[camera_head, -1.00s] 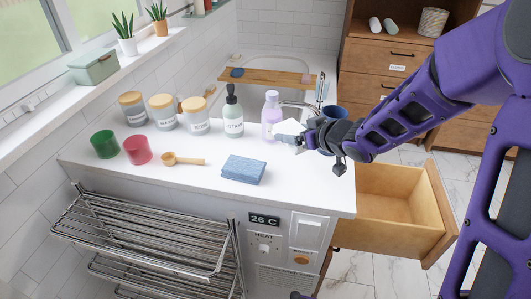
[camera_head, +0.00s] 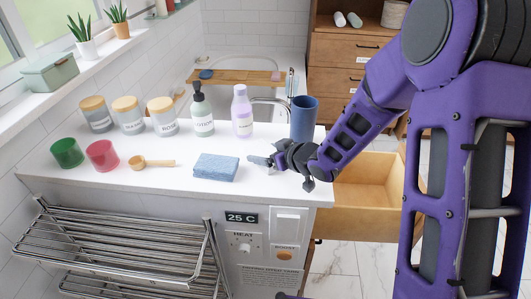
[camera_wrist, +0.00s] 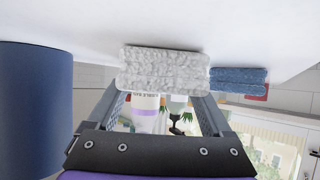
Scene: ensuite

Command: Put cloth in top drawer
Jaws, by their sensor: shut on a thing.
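My gripper (camera_head: 264,161) is shut on a white, fluffy folded cloth (camera_wrist: 165,70). In the wrist view the cloth sits between the two fingertips; in the head view only a small pale part shows at the tip. The gripper is low over the right part of the white counter, just right of a folded blue cloth (camera_head: 216,168), which also shows in the wrist view (camera_wrist: 238,80). An open wooden drawer (camera_head: 372,220) juts out right of the counter, below its top. Its inside looks empty where visible; my arm hides part of it.
A blue cup (camera_head: 303,118) stands behind my gripper, with a lilac bottle (camera_head: 242,113) and a lotion bottle (camera_head: 201,112) to its left. Lidded jars, green and red cups and a wooden scoop (camera_head: 150,162) stand further left. A chrome rack (camera_head: 120,250) is in front.

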